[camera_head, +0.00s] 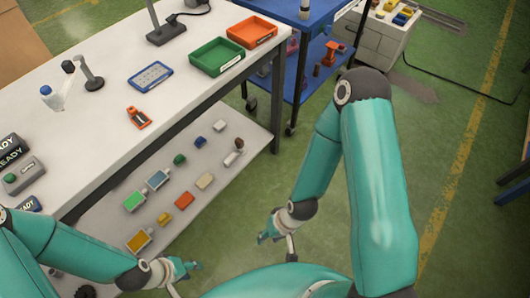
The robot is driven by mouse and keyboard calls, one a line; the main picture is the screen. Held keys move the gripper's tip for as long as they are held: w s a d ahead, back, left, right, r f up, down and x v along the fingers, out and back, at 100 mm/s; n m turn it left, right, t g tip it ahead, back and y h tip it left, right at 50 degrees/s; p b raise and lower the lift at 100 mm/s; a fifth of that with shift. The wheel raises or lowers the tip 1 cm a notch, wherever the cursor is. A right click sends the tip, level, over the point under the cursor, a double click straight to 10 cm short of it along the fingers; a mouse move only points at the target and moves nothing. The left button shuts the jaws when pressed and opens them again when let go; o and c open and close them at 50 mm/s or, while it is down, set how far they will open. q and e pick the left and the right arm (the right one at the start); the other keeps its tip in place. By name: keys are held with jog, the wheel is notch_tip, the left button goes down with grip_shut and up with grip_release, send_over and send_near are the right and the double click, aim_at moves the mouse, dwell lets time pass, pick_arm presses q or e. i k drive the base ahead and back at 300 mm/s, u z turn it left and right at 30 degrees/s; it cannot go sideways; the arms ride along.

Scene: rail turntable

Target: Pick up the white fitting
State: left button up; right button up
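A small whitish fitting (219,126) lies at the far end of the light lower shelf. A cream piece (205,181) lies nearer on the same shelf, and a brown and white piece (236,153) lies at its right edge. I cannot tell for certain which of these is the white fitting. My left gripper (184,274) is at the bottom of the view, in front of the shelf and apart from these pieces. My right gripper (272,236) is right of the shelf, over the green floor. Both are small and angled, and I see nothing held in either.
A white workbench (110,90) stands above the shelf, with green (217,57) and orange (252,31) trays. Its dark leg (277,110) stands by the shelf's far corner. Several coloured pieces share the shelf. A blue cart (312,55) stands behind; green floor is open at right.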

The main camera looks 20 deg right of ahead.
aim_at(230, 160)
jog(key=z, duration=0.5)
jog(key=i, duration=0.2)
jog(key=u, duration=2.75)
jog(key=k, duration=1.2)
jog(key=z, duration=0.5)
jog(key=i, duration=1.1)
jog(key=z, duration=0.85)
jog(key=i, duration=0.25)
jog(key=z, duration=0.05)
